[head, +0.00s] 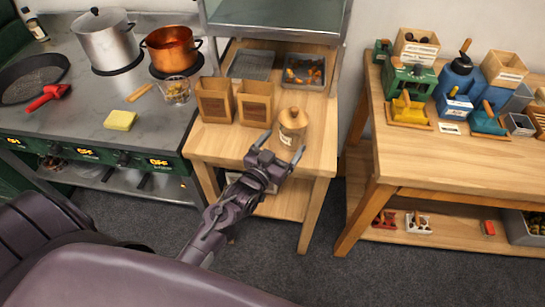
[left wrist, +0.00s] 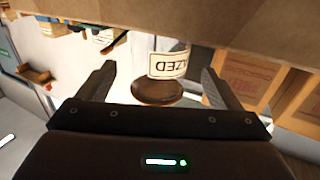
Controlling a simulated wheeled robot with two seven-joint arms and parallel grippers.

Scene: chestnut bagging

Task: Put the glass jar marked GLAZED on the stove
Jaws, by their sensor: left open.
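The glass jar marked GLAZED (head: 292,129) stands upright near the front of the small wooden table, with amber-brown contents and a wooden lid. My left gripper (head: 281,150) is open and empty just in front of the jar. In the left wrist view the jar appears between the two fingers, with gaps on both sides. Whether the fingers reach around it I cannot tell. The stove (head: 75,98) is at the left. My right gripper is not in view.
On the stove are a steel pot (head: 105,42), a copper pot (head: 172,49), a black pan (head: 32,78), a yellow sponge (head: 120,120) and a glass cup (head: 176,91). A cluttered workbench (head: 400,160) is at right.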

